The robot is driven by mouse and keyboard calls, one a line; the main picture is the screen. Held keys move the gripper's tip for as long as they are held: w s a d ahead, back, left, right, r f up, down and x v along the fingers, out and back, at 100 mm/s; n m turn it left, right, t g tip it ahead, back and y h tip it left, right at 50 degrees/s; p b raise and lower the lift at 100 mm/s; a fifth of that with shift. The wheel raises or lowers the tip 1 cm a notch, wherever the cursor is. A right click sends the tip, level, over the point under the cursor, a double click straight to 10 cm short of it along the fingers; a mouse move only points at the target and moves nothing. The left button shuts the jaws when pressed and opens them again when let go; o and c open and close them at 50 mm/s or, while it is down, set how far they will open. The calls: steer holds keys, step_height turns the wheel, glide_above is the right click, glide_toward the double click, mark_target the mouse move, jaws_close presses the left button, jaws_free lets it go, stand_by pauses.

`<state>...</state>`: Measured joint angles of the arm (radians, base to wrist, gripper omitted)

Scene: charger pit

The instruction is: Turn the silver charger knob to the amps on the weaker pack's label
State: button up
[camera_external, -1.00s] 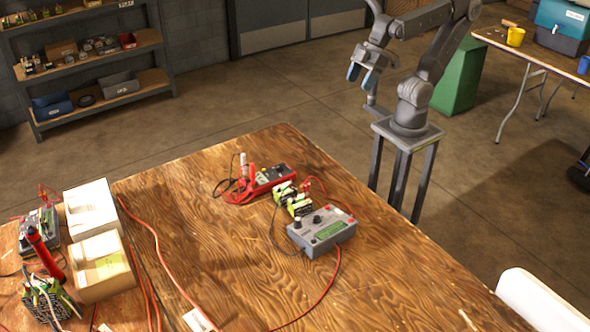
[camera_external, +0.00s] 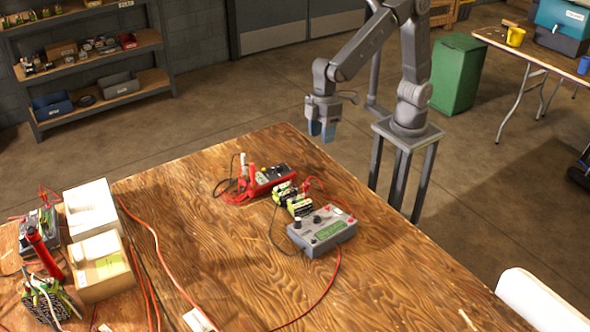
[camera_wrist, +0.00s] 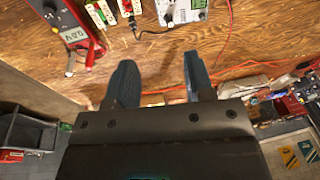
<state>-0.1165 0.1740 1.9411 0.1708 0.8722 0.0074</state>
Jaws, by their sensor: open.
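The grey charger (camera_external: 330,240) sits on the wooden table, its top bearing knobs and a greenish panel. Two small packs with pale labels, one (camera_external: 284,192) farther back and one (camera_external: 299,206) nearer, lie beside the charger; the label text is too small to read. My gripper (camera_external: 321,137) is open and empty, pointing down above the far table edge, apart from everything. Its two blue fingers also show in the wrist view (camera_wrist: 158,60).
A red meter (camera_external: 262,181) lies behind the packs; its display (camera_wrist: 74,34) seems to read 0.0 V. Leads run among meter, packs and charger. Two pale boxes (camera_external: 100,264) stand at the left. The table's middle is mostly clear.

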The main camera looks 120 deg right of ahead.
steer(key=g, duration=0.2)
glide_toward(317, 217)
steer(key=f, duration=0.6)
steer(key=a+f, duration=0.1)
steer(key=f, duration=0.2)
steer(key=shift+s+a, duration=0.1)
steer(key=shift+s, duration=0.05)
steer(key=shift+r, duration=0.1)
jaws_close()
